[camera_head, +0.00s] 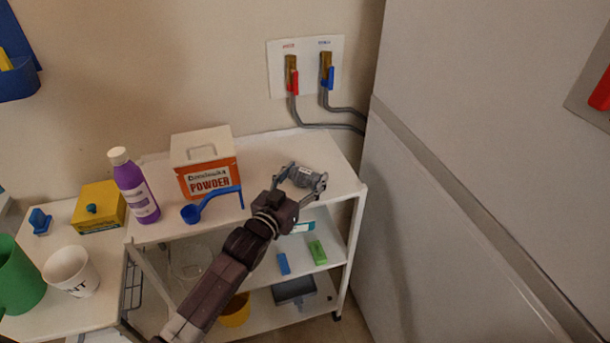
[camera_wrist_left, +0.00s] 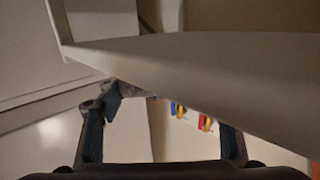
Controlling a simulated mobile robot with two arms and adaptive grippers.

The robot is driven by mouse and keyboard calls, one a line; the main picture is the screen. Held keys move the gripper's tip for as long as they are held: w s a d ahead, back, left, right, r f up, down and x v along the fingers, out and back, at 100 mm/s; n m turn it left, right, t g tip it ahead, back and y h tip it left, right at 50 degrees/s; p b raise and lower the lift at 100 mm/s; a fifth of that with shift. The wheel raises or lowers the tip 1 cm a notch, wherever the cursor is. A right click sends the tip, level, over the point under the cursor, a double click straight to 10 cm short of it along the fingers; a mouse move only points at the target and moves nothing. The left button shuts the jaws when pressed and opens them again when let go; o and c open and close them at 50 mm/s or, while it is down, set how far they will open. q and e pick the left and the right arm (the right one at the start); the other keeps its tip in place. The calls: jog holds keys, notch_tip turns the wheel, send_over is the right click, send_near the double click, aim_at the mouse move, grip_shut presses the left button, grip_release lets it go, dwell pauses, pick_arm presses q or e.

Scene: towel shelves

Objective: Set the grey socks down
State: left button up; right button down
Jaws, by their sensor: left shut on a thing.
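The socks are over the right part of the white shelf unit's top (camera_head: 262,158). I cannot tell whether they touch it. In the left wrist view, the fingers (camera_wrist_left: 165,130) show at both sides, and a broad pale surface crosses above them. I cannot make out the socks clearly there. My right gripper is not in view.
A powder box (camera_head: 205,165), a blue scoop (camera_head: 212,203) and a purple bottle (camera_head: 135,187) stand left of the gripper. The top's back right is clear. A tall grey cabinet (camera_head: 460,170) is close on the right. Taps (camera_head: 309,74) are on the wall behind.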

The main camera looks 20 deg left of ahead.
pick_arm(q)
jog(key=o, duration=1.2)
jog(key=shift+f, duration=0.1)
jog(key=shift+o, duration=0.2)
jog(key=v, duration=1.2)
jog(key=shift+b, duration=0.45)
